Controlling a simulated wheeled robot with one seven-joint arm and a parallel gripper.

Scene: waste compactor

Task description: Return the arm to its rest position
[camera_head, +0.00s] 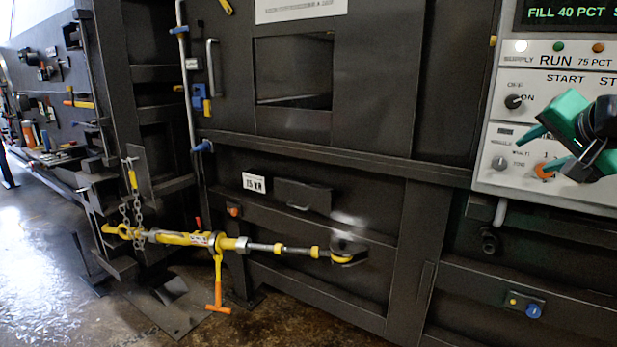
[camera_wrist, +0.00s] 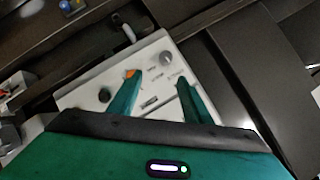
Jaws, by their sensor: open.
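My gripper (camera_head: 541,152) is green and black and sits at the right of the head view, in front of the control panel (camera_head: 485,140). Its two fingers point left toward the panel's lower knobs. In the wrist view my gripper (camera_wrist: 158,82) has its fingers spread apart with nothing between them. One fingertip overlaps the orange knob (camera_wrist: 130,73) in that view; I cannot tell if they touch. The orange knob also shows beside the lower fingertip in the head view (camera_head: 543,171). Most of my arm is out of view.
A grey knob (camera_wrist: 166,58) and a black knob (camera_wrist: 104,95) are near the fingers. The dark compactor front (camera_head: 380,80) fills the middle. A yellow ratchet bar (camera_head: 185,238) with chain crosses low at left. Open floor (camera_head: 35,260) lies at far left.

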